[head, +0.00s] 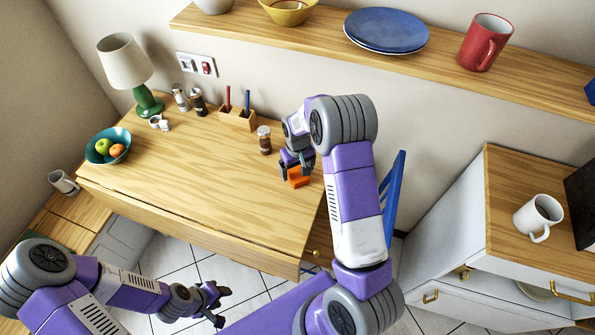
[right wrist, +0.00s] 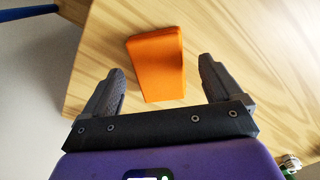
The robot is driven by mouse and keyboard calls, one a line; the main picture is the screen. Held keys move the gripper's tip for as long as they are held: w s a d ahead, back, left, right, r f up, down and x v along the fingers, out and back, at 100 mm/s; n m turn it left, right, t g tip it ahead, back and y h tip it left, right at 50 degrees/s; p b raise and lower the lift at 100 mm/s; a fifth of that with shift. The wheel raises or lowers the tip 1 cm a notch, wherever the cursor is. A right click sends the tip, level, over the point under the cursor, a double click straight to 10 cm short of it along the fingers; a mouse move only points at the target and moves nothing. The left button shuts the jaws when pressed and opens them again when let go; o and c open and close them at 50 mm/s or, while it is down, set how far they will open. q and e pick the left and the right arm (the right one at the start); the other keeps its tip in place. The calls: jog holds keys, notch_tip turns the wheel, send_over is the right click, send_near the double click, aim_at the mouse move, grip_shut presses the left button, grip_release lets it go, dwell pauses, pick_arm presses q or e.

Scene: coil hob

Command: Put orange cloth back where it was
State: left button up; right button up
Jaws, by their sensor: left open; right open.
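The orange cloth (head: 299,177) lies folded on the wooden table (head: 215,185), near its right end. In the right wrist view the cloth (right wrist: 157,66) shows as an orange block-like shape on the wood grain. My right gripper (head: 297,172) is over the cloth. In the right wrist view its two fingers (right wrist: 164,88) are spread on either side of the cloth's near end, with gaps showing on both sides. My left gripper (head: 220,304) is open and empty, over the floor in front of the table.
A brown-filled jar (head: 264,140) stands left of the cloth, with a wooden holder (head: 238,119) behind. A teal fruit bowl (head: 107,146) and green lamp (head: 148,100) are at the left. A blue folded object (head: 394,200) stands right of the table. The table's middle is clear.

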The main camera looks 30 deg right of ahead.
aim_at(297, 174)
pick_arm(q)
notch_tip(297, 174, up, 2)
jog(key=shift+p, duration=0.8)
pick_arm(e)
notch_tip(297, 174, up, 10)
jog(key=shift+f, duration=0.15)
pick_arm(q)
jog(key=shift+r, duration=0.1)
